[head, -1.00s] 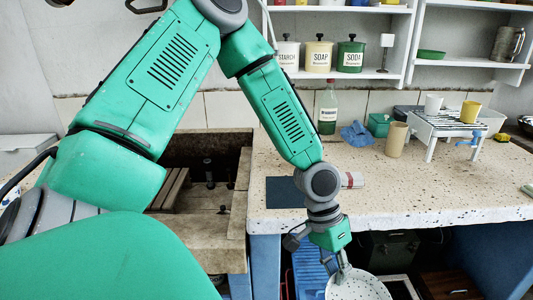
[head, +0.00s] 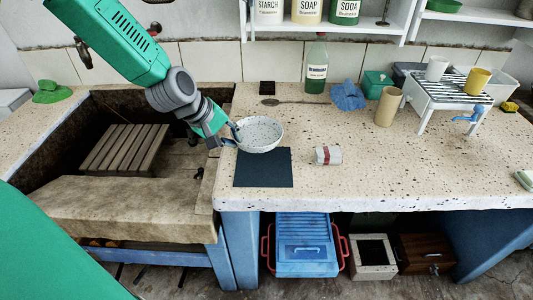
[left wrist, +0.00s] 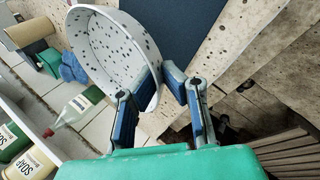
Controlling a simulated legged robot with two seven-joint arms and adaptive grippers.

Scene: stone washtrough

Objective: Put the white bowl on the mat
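The white speckled bowl (head: 262,134) is upright or nearly so at the back edge of the dark mat (head: 263,172), overlapping it in the head view. I cannot tell whether the bowl touches the mat or the counter. My left gripper (head: 232,137) comes from the left with its fingers at the bowl's left rim. In the left wrist view the bowl's wall (left wrist: 112,48) runs between the two fingers (left wrist: 160,97), which pinch it. The mat (left wrist: 180,25) shows beyond the bowl there. My right gripper is not in view.
A white roll with a red band (head: 328,155) lies right of the mat. A green bottle (head: 316,66) and a dark flat piece (head: 267,88) are behind. A tan cup (head: 389,106) and a white rack (head: 446,95) stand right. The sunken stone trough (head: 125,150) opens left.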

